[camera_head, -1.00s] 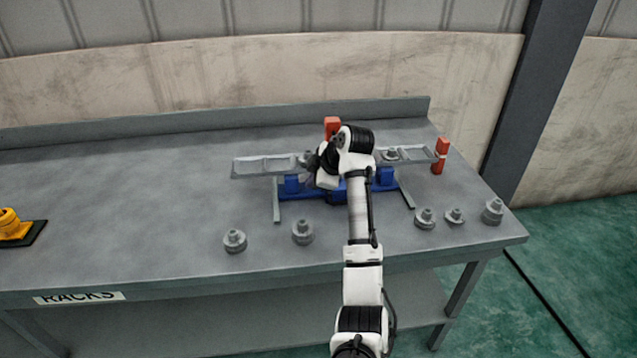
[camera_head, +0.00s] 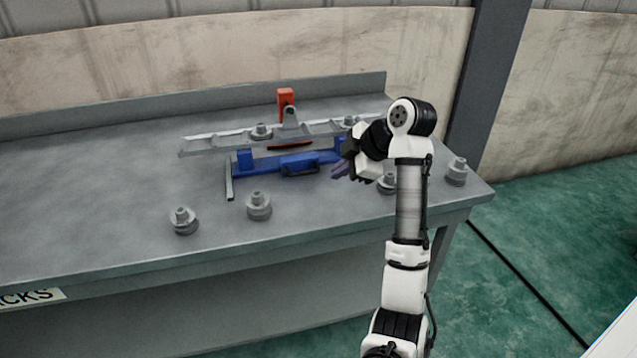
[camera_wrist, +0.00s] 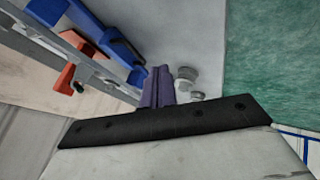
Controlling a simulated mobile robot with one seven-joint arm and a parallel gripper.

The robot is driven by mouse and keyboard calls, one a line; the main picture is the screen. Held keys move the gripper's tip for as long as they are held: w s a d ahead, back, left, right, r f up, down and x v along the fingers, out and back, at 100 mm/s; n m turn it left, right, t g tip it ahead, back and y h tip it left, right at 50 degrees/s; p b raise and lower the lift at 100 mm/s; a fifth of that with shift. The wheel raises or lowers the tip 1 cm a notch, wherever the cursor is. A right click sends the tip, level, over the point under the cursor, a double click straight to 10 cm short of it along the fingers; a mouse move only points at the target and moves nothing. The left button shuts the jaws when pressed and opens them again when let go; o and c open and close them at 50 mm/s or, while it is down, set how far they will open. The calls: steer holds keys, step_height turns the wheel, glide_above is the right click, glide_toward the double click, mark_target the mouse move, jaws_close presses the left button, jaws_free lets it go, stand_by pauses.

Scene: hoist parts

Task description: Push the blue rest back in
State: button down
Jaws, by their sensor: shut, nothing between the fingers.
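The blue rest (camera_head: 299,163) sits on the bench in front of the grey beam (camera_head: 215,143), as a long bar with upright blocks and a dark handle on its front. It also shows in the wrist view (camera_wrist: 88,22) at the upper left. My gripper (camera_head: 340,171) is to the right of the rest, at the rest's right end, and hides that end in the head view. In the wrist view my purple fingers (camera_wrist: 158,88) are together and empty. I cannot tell whether they touch the rest.
Grey weights stand on the beam (camera_head: 261,131) and on the bench, including a front one (camera_head: 259,206) and a right one (camera_head: 457,172). A thin grey rail (camera_head: 229,178) lies at left. The bench's left part is clear.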

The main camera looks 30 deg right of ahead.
mark_target(308, 166)
steer(key=p+x, duration=0.1)
steer(key=x, duration=0.8)
steer(key=shift+w+a+f+p, duration=0.1)
steer(key=shift+a+f+p, duration=0.05)
steer(key=shift+p, duration=0.25)
steer(key=w, duration=0.2)
steer(key=w+p, duration=0.1)
steer(key=shift+w+d+r, duration=0.1)
steer(key=shift+d+r, duration=0.2)
steer(key=shift+w+d, duration=0.1)
steer(key=shift+w, duration=0.3)
steer(key=shift+w+d, duration=0.2)
steer(key=shift+w, duration=0.7)
steer(key=shift+w+d, duration=0.2)
steer(key=shift+w, duration=0.7)
steer(key=shift+r, duration=0.1)
steer(key=shift+a, duration=0.1)
